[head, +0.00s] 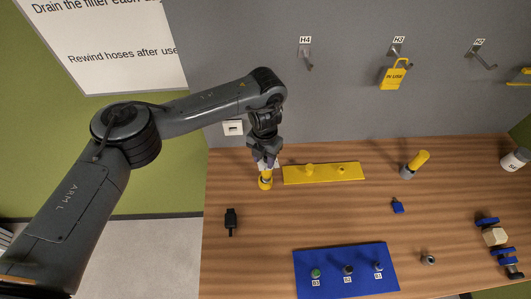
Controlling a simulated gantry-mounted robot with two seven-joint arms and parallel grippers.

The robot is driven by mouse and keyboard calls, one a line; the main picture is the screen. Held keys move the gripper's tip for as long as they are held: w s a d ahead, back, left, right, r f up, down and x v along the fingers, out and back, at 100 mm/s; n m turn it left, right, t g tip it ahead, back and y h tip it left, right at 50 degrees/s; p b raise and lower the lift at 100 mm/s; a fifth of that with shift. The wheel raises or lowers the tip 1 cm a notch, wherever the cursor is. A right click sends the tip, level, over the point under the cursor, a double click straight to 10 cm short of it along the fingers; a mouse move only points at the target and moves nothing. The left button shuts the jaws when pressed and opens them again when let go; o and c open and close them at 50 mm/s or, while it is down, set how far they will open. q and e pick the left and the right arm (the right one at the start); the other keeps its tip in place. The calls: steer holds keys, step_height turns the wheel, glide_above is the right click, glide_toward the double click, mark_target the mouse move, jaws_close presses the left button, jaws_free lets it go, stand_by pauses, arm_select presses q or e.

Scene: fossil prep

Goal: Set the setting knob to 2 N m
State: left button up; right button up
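My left gripper (265,161) points down over a small upright yellow piece (265,183) at the back left of the wooden table. Its fingertips are at the top of this piece and partly cover it; whether they are closed on it is too small to tell. No knob scale or "2 N m" mark is readable, so I cannot tell for certain which part is the setting knob. A tool with a yellow handle and grey base (414,164) leans at the back right. My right gripper is not in view.
A yellow plate (323,174) with two raised parts lies right of the gripper. A blue board (345,284) with labelled pegs is at the front. A black item (231,222), a blue piece (398,205) and a grey ring (428,259) lie apart. Wall hooks (306,55) are behind.

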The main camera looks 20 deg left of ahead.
arm_select(q)
steer(key=shift+f, duration=0.1)
steer(key=c, duration=0.4)
jaws_close()
steer(key=shift+f, duration=0.1)
steer(key=n, duration=0.6)
steer(key=shift+w+d, duration=0.15)
steer(key=shift+d, duration=0.2)
steer(key=n, duration=0.3)
steer(key=shift+w+d+n, duration=0.15)
steer(key=shift+n, duration=0.25)
